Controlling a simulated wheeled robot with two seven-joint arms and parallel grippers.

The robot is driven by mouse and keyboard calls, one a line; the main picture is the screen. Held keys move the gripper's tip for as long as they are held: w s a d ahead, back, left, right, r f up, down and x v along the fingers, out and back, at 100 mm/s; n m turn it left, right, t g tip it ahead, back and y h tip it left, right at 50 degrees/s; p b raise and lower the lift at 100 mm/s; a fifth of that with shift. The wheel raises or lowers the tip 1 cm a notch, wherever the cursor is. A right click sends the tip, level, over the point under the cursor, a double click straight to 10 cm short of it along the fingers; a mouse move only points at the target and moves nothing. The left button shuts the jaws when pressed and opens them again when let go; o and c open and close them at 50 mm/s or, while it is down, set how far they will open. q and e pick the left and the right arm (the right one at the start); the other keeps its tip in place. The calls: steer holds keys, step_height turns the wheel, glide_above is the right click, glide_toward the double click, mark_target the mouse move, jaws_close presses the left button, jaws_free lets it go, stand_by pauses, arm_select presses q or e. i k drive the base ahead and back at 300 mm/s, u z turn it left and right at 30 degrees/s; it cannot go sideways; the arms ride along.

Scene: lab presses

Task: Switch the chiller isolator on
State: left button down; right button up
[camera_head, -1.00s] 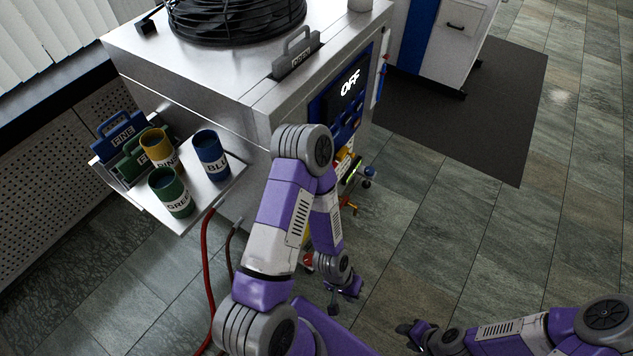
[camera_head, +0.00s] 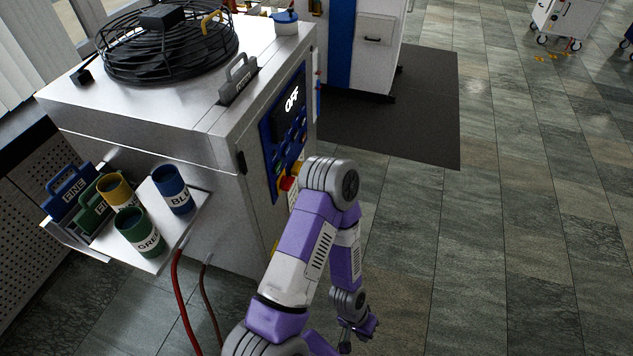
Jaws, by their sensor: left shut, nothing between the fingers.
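The chiller (camera_head: 215,150) is a pale metal cabinet at the left of the head view. Its blue front panel (camera_head: 268,160) carries a dark display (camera_head: 291,99) reading OFF. A red and yellow switch (camera_head: 288,182), which looks like the isolator, sits low on that panel, partly hidden by my left arm. My left gripper (camera_head: 359,335) hangs near the bottom middle, right of and below the switch and apart from it. It is shut and empty. My right gripper is out of view.
A side shelf (camera_head: 188,225) holds blue, yellow and green cups. Red and dark hoses (camera_head: 180,300) hang below it. A black fan (camera_head: 165,45) tops the chiller.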

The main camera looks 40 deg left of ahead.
mark_target(286, 184)
steer(key=z, duration=0.25)
steer(key=i, duration=0.65)
steer(key=u, duration=2.4)
steer(key=i, duration=0.5)
steer(key=u, duration=0.1)
steer(key=k, duration=1.3)
steer(key=z, duration=0.75)
steer(key=i, duration=0.65)
steer(key=z, duration=0.65)
steer(key=i, duration=0.75)
steer(key=u, duration=0.9)
steer(key=i, duration=0.4)
steer(key=u, duration=0.45)
